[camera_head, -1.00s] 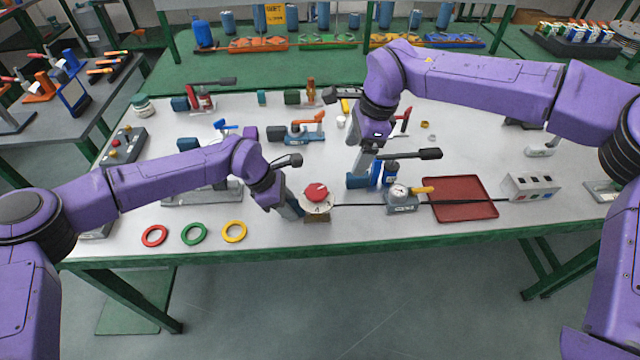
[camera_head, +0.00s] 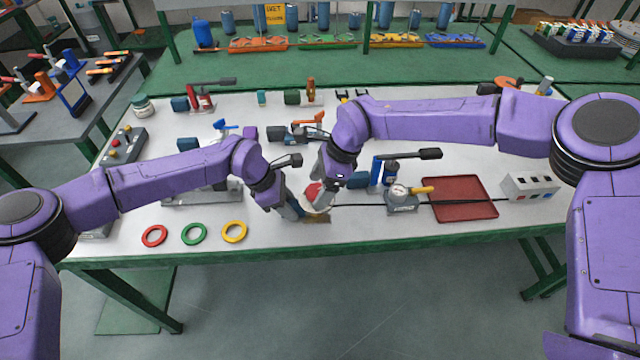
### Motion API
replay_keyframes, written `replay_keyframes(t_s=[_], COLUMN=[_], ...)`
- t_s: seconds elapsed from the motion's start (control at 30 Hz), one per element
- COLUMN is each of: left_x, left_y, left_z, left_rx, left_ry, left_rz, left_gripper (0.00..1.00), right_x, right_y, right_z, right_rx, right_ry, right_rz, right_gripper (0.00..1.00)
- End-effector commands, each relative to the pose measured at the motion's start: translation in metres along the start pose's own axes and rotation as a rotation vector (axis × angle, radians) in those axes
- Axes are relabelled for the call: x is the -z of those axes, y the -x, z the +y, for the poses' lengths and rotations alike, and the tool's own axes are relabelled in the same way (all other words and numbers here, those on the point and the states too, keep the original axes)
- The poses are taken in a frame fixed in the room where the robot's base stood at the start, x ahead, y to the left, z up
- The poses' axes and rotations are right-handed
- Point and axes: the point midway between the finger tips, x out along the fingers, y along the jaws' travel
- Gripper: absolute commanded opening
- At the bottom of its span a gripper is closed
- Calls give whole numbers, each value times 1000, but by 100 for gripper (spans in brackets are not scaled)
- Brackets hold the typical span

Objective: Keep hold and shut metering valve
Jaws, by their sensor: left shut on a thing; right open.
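The metering valve looks to be the small unit with a red knob (camera_head: 313,190) on a pale round body and a brownish base (camera_head: 317,220). It stands near the front edge of the table. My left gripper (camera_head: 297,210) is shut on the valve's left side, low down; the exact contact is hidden. My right gripper (camera_head: 322,198) is open and comes down from above at the knob's right side. It covers part of the knob and the pale body. I cannot tell if its fingers touch the knob.
A gauge unit with a yellow handle (camera_head: 422,190) and a red tray (camera_head: 460,199) lie to the right, with a black hose running past. Blue valves (camera_head: 377,172) stand just behind. Red, green and yellow rings (camera_head: 194,234) lie at the front left.

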Motion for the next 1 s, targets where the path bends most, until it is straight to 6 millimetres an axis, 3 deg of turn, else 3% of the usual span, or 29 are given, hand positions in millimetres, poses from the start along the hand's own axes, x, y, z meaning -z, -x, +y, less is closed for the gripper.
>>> replay_keyframes(t_s=[0.13, 0.17, 0.3, 0.33, 0.67, 1.0], left_x=[0, 0, 0, 0, 0, 0], left_y=[0, 0, 0, 0, 0, 0], left_z=[0, 0, 0, 0, 0, 0], left_rx=[-1, -1, -1, -1, -1, -1], left_ry=[0, 0, 0, 0, 0, 0], left_rz=[0, 0, 0, 0, 0, 0], left_gripper=[0, 0, 0, 0, 0, 0], right_x=[0, 0, 0, 0, 1, 0], right_y=[0, 0, 0, 0, 0, 0], right_z=[0, 0, 0, 0, 0, 2], right_rx=[0, 0, 0, 0, 14, 100], right_ry=[0, 0, 0, 0, -34, -239], right_rz=[0, 0, 1, 1, 3, 3], right_gripper=[80, 74, 28, 24, 24, 24])
